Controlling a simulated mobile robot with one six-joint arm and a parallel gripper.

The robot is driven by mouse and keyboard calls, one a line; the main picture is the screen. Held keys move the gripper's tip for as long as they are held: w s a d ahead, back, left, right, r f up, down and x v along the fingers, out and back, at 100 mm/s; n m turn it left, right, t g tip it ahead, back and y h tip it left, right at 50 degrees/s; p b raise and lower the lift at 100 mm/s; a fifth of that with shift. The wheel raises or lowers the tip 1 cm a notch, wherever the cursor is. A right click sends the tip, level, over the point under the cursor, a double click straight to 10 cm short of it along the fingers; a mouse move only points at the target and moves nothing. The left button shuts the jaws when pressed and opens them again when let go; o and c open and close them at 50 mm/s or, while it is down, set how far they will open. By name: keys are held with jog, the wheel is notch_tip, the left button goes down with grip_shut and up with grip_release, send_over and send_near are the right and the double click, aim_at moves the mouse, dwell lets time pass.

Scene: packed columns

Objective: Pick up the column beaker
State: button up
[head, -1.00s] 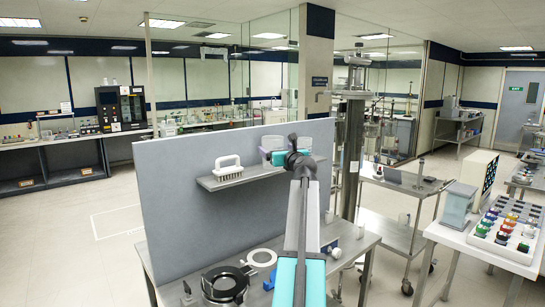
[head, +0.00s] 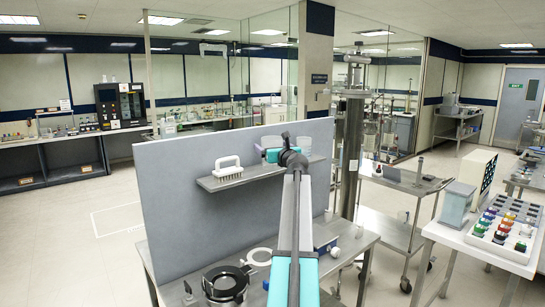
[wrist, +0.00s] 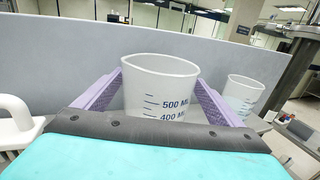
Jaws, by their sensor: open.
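A translucent white beaker (wrist: 160,85) with blue marks reading 500 ML and 400 ML stands upright in the middle of the wrist view. My gripper (wrist: 159,78) is open, with one purple finger on each side of this beaker. I cannot tell whether either finger touches it. My gripper's body hides the beaker's lower part. In the head view the beaker (head: 271,142) is at the shelf behind my gripper, partly hidden. A second, similar beaker (wrist: 243,95) stands to the right and is outside the fingers.
A white-handled brush (head: 228,166) lies on the shelf (head: 215,184) to the left; its handle (wrist: 18,115) is close to my gripper in the wrist view. A grey panel (head: 175,200) stands behind the shelf. A black ring-shaped fixture (head: 226,282) is on the bench below.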

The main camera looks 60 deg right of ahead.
aim_at(269, 137)
jog(key=c, duration=1.1)
jog(key=shift+r+b, duration=0.45)
jog(key=shift+r, duration=1.15)
jog(key=b+v, duration=0.1)
jog(key=v, duration=0.4)
jog(key=r+b+v, duration=0.1)
jog(key=v, duration=0.4)
jog(key=d+b+v, duration=0.1)
jog(key=v, duration=0.5)
jog(key=shift+s+r, duration=0.35)
jog(key=shift+s, duration=0.05)
